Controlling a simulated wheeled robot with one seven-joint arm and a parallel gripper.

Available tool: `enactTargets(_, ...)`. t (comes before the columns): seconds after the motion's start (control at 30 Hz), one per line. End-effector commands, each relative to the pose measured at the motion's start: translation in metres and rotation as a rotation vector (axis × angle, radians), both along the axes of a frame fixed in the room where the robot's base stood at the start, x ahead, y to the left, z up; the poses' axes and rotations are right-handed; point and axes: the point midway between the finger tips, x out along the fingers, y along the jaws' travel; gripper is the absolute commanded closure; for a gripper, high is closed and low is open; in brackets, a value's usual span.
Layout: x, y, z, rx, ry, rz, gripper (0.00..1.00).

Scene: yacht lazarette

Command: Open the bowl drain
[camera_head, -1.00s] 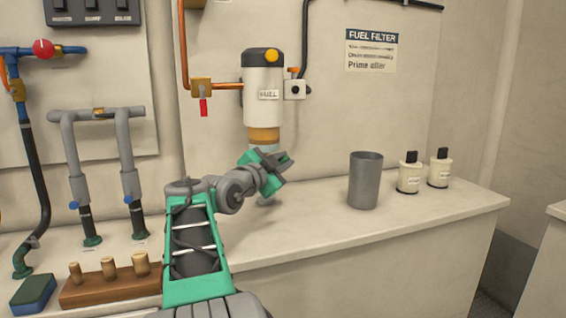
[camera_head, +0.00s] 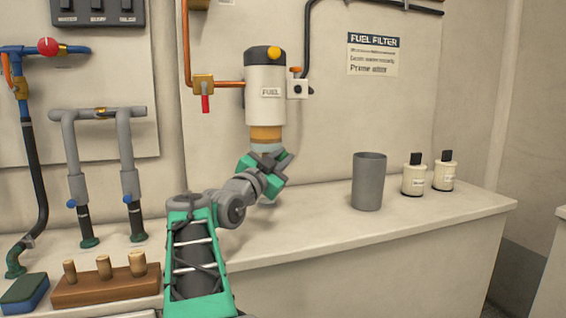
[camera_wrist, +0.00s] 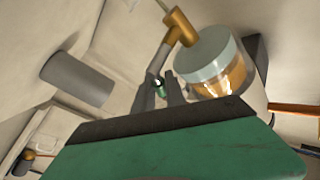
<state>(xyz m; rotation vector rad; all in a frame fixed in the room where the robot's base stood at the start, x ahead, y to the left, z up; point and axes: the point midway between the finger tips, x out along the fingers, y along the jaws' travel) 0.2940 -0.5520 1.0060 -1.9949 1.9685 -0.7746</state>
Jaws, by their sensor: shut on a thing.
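The fuel filter (camera_head: 264,78) hangs on the back wall, a white canister with a yellow cap and an amber-filled bowl (camera_head: 266,134) at its lower end. The clear bowl (camera_wrist: 222,75) also shows in the wrist view. A brass drain fitting (camera_wrist: 181,24) sits at the bowl's end, with a grey lever-like bar (camera_wrist: 165,50) running from it toward my fingers. My gripper (camera_head: 270,172) is just below the bowl and hides the drain in the head view. In the wrist view my gripper (camera_wrist: 160,90) is shut on the drain's bar; the exact contact is partly hidden.
A grey cup (camera_head: 368,182) and two small labelled bottles (camera_head: 414,176) stand on the counter (camera_head: 420,216) to the right. A wooden block with pegs (camera_head: 104,288) and a sponge (camera_head: 24,294) are at the left. Pipes and hoses (camera_head: 100,115) line the left wall.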

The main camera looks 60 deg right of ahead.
Motion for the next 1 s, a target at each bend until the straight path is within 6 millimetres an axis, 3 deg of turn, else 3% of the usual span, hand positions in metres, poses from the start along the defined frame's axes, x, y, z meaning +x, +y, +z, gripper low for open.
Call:
enactTargets(0.27,0.000,0.000,0.000,0.001,0.000,0.001,0.63)
enactTargets(0.67,0.002,0.000,0.004,0.008,-0.012,0.005,0.63)
enactTargets(0.93,-0.004,-0.005,0.008,0.179,-0.179,0.004,0.63)
enactTargets(1.0,-0.002,0.009,-0.005,0.197,-0.198,0.007,0.63)
